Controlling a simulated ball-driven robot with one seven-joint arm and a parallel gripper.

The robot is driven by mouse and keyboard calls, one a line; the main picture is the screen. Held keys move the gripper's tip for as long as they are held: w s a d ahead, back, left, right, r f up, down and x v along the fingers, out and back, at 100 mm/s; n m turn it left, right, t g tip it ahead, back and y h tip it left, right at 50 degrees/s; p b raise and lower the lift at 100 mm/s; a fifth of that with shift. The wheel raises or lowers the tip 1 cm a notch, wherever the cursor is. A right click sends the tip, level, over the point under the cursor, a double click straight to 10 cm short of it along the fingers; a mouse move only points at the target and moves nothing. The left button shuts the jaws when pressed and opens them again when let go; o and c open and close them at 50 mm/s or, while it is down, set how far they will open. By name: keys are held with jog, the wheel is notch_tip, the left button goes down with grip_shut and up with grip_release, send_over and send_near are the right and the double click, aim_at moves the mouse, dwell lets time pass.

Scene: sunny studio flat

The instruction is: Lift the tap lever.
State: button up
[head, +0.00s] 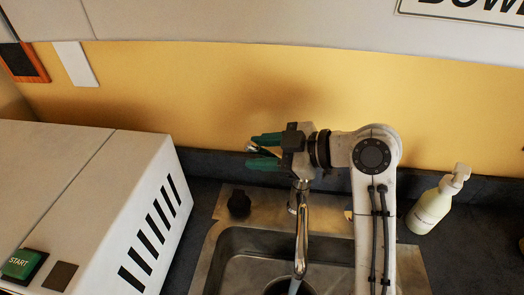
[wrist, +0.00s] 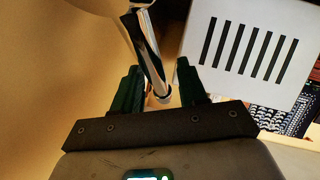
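The chrome tap (head: 302,225) stands behind the sink, its spout reaching forward over the basin. My gripper (head: 257,151) is above and behind the tap, its green fingers pointing left. A slim metal piece, apparently the tap lever (head: 254,149), shows between the fingers. In the wrist view a chrome rod (wrist: 150,65) runs between the open fingers of my gripper (wrist: 158,75), with gaps on both sides. My gripper hides the lever's base. A pale streak, perhaps water, shows under the spout's end.
The steel sink (head: 222,245) is set in a dark counter. A white box with black slots (head: 150,210) and a green START button stands left. A pump bottle (head: 435,203) stands right. A black knob (head: 239,203) is on the sink's rim. The yellow wall (head: 180,95) is close behind.

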jog(key=b+v, duration=0.1)
jog(key=v, duration=0.9)
jog(key=shift+d+r+b, duration=0.15)
jog(key=shift+d+b, duration=0.15)
jog(key=shift+b, duration=0.1)
jog(key=shift+s, duration=0.1)
